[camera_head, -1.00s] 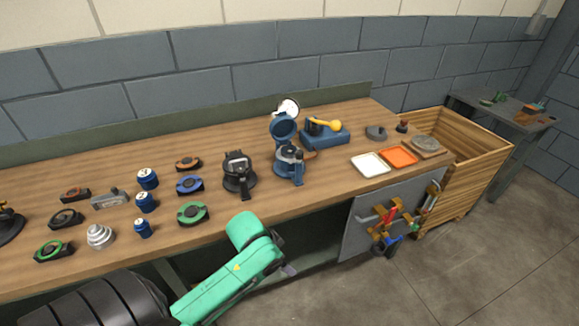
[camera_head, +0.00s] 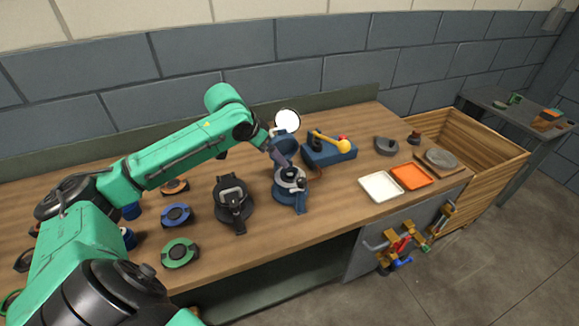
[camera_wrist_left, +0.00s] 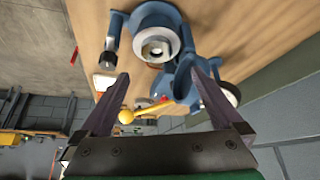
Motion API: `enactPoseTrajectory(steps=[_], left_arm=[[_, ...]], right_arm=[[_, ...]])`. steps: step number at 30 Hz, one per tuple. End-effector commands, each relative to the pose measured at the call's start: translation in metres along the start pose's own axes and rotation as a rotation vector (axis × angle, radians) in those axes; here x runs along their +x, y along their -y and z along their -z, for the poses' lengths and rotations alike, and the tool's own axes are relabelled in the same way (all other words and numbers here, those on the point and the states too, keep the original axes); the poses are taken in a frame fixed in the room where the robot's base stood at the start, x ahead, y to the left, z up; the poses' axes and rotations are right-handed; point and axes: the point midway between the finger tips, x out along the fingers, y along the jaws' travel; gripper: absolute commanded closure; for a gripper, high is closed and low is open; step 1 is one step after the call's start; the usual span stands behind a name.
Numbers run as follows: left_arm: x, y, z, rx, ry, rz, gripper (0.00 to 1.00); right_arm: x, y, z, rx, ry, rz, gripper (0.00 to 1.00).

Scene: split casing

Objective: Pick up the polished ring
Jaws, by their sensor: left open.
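A pale metallic ring, apparently the polished ring (camera_head: 291,176), sits in the round lower half of a blue hinged casing (camera_head: 292,197) on the bench. It also shows in the left wrist view (camera_wrist_left: 156,43), seated around a dark-centred core. The casing's lid stands open behind it. My left gripper (camera_head: 282,156) is just above and behind the ring, partly blending with the casing. In the wrist view my left gripper (camera_wrist_left: 160,75) has its fingers spread, with nothing between them; the ring lies beyond the tips. My right gripper is out of view.
A black casing (camera_head: 233,202) stands left of the blue one. A blue block with a yellow-knobbed tool (camera_head: 332,152) is close on the right. A white tray (camera_head: 380,187) and an orange tray (camera_head: 411,175) lie further right. A round mirror or lamp (camera_head: 287,121) stands behind.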

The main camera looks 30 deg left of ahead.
Motion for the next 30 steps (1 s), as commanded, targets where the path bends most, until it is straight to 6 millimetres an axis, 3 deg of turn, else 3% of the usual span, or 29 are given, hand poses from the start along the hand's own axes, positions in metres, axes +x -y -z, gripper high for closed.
enactPoseTrajectory(steps=[3,7,10,15,18,23,24,25,30], left_arm=[[0.029,-0.002,0.002,-0.004,0.001,-0.006,0.00],[0.053,-0.001,0.001,-0.002,0.001,-0.002,0.00],[0.065,-0.002,0.002,-0.001,0.002,-0.002,0.00],[0.098,-0.004,0.003,-0.001,0.002,-0.002,0.00],[0.110,-0.004,0.001,0.001,0.002,0.000,0.00],[0.112,-0.003,0.000,0.003,0.002,0.001,0.00],[0.112,-0.003,0.000,0.002,0.002,0.001,0.04],[0.112,-0.003,0.000,0.002,0.002,0.001,0.15],[0.111,-0.003,0.000,0.002,0.002,0.001,0.80]], right_arm=[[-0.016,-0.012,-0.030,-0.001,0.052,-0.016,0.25],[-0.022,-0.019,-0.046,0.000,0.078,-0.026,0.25],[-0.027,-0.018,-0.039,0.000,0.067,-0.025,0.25],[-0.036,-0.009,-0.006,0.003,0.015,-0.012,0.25],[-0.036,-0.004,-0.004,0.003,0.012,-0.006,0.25],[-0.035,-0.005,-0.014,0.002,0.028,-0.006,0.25],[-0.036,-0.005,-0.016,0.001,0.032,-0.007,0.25],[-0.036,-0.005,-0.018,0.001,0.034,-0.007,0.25],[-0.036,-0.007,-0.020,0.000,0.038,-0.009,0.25]])
